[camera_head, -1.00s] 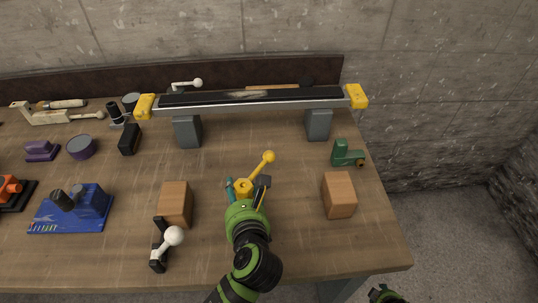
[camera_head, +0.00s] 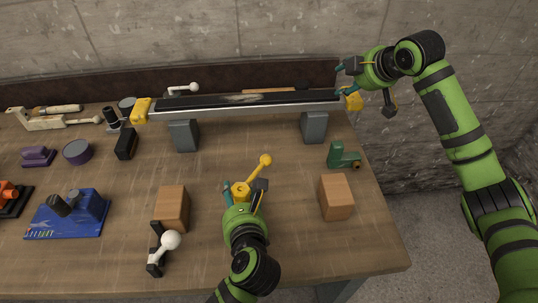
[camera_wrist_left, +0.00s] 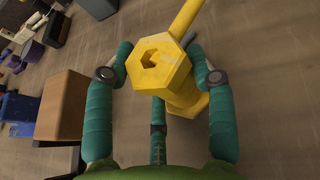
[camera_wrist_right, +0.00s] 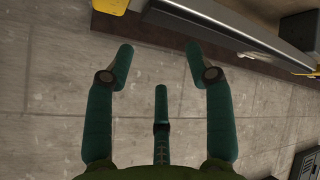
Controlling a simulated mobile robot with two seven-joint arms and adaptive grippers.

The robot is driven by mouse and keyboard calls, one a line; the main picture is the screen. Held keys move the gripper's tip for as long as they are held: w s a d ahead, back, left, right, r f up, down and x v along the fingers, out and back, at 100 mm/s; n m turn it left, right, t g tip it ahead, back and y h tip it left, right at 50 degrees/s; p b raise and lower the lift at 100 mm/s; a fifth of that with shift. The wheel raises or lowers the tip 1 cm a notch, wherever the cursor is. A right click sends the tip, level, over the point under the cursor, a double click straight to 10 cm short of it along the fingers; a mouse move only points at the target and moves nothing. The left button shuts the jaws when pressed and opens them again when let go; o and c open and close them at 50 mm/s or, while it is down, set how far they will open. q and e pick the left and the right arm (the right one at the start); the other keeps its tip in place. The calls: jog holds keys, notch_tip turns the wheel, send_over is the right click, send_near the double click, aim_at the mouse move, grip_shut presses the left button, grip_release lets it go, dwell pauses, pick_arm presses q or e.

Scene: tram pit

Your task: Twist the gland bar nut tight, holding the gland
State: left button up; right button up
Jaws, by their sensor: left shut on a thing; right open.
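The yellow gland (camera_head: 241,190) stands on the bench in the head view. Its hex nut (camera_wrist_left: 160,68) shows large in the left wrist view, with a yellow bar (camera_head: 256,171) reaching up and right to a ball end. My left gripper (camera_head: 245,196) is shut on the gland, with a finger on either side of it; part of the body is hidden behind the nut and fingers. My right gripper (camera_head: 347,80) is open and empty, high at the right end of the long rail, well away from the gland. In the right wrist view (camera_wrist_right: 160,68) nothing is between its fingers.
A long grey rail (camera_head: 240,110) with yellow ends rests on two grey blocks (camera_head: 184,136) behind the gland. Wooden blocks (camera_head: 172,208) (camera_head: 336,197) stand left and right. A white-knobbed lever (camera_head: 170,240) is at front left, a green clamp (camera_head: 341,155) at right. Bench between is clear.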

jog(key=s+a+f+n+g+y, duration=0.2)
jog(key=s+a+n+g, duration=0.3)
jog(key=a, duration=0.6)
jog(key=n+g, duration=0.1)
jog(key=g, duration=0.1)
send_near(268, 156)
jog(key=x, duration=0.8)
jog(key=shift+a+f, duration=0.2)
jog(key=shift+f, duration=0.15)
jog(key=shift+w+a+f, duration=0.1)
jog(key=shift+a+f, duration=0.1)
jog(key=shift+f, duration=0.35)
grip_shut()
